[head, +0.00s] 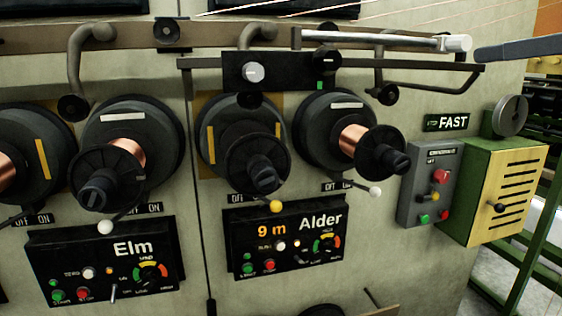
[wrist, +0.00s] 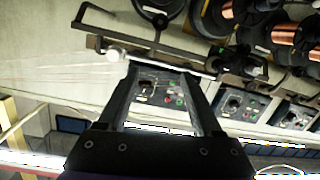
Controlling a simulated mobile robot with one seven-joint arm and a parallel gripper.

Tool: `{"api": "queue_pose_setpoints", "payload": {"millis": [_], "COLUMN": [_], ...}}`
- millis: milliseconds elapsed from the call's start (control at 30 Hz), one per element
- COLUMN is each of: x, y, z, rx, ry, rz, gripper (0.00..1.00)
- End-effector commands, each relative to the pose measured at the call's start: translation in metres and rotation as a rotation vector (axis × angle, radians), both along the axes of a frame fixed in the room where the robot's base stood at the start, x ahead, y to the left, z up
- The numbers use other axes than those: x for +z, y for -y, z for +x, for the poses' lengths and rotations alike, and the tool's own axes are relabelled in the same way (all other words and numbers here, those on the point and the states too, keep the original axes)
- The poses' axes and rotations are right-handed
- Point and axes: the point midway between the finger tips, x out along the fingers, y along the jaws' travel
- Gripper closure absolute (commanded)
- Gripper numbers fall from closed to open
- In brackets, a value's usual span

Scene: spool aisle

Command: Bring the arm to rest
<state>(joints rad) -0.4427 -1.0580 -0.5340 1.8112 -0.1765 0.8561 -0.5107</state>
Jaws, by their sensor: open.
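My gripper (wrist: 163,72) shows in the wrist view, with its two dark fingers spread apart and nothing between them. The wrist picture looks tilted, and a machine panel with small red and green buttons shows beyond the gap. A pale rod with a white end (head: 458,43) runs along the top of the machine in the head view. Its white end also shows just left of my left finger in the wrist view (wrist: 116,55). A blue-grey bar (head: 520,48) enters from the right edge of the head view near that end; I cannot tell whether it is part of my arm.
The machine face carries several spools, including a copper one (head: 355,139) that sticks out. The Elm panel (head: 105,262) and the Alder panel (head: 285,243) sit below. A grey button box (head: 430,185) and a yellow-green cabinet (head: 497,190) project at the right.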

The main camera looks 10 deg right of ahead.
Motion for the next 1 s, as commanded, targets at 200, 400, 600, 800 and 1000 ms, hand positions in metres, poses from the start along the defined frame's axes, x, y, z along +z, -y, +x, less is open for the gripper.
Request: {"api": "queue_pose_setpoints", "payload": {"millis": [200, 400, 600, 800, 1000], "x": [-0.097, -0.220, -0.293, -0.308, -0.307], "y": [-0.122, -0.180, -0.203, -0.205, -0.205], "z": [0.055, 0.066, 0.038, 0.030, 0.031], "rx": [0.003, -0.088, -0.167, -0.187, -0.185], "ry": [-0.358, -0.700, -0.904, -0.942, -0.940], "rz": [0.058, 0.168, 0.125, 0.115, 0.114], "gripper": [0.33, 0.33, 0.33, 0.33, 0.33]}}
